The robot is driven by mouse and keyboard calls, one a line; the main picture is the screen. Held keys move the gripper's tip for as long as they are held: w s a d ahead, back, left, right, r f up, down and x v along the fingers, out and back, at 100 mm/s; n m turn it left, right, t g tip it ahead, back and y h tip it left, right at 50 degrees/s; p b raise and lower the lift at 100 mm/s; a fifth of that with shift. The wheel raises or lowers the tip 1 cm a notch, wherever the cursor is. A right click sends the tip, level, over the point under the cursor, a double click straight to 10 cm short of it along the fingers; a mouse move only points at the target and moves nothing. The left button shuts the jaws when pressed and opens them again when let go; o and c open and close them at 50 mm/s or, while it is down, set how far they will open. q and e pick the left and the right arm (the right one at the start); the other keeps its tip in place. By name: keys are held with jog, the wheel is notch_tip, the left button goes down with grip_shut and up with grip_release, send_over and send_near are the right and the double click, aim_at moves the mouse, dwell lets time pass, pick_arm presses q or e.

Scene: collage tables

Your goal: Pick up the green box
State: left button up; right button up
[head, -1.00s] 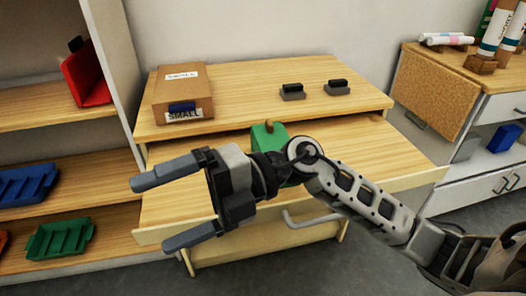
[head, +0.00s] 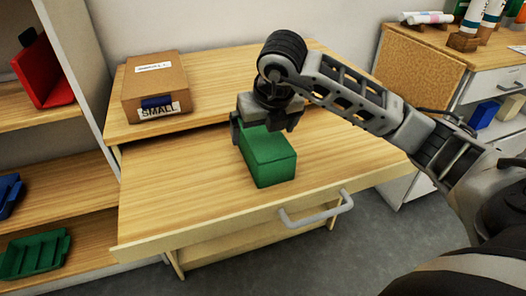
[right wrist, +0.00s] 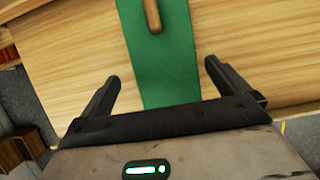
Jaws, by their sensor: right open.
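The green box (head: 270,162) rests on the lower wooden surface, which has a grey handle. In the right wrist view the green box (right wrist: 165,55) has a wooden peg-like knob (right wrist: 152,16) on its top. My right gripper (head: 262,125) hangs over the far end of the box, pointing down. In the right wrist view my right gripper (right wrist: 160,85) is open, with one finger on each side of the box and space between them and it. Whether the fingers reach below the box's top is hard to tell. My left gripper is not in view.
A cardboard box (head: 155,85) labelled SMALL stands on the raised top at the back left. A shelf at left holds a red bin (head: 45,72) and a green tray (head: 35,255). A grey handle (head: 315,210) sticks out at the front. The lower surface left of the green box is clear.

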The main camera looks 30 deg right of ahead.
jog(key=shift+d+x, duration=0.2)
jog(key=shift+x, duration=1.55)
jog(key=shift+d+x, duration=0.15)
jog(key=shift+x, duration=1.55)
jog(key=shift+w+r, duration=0.1)
jog(key=c, duration=1)
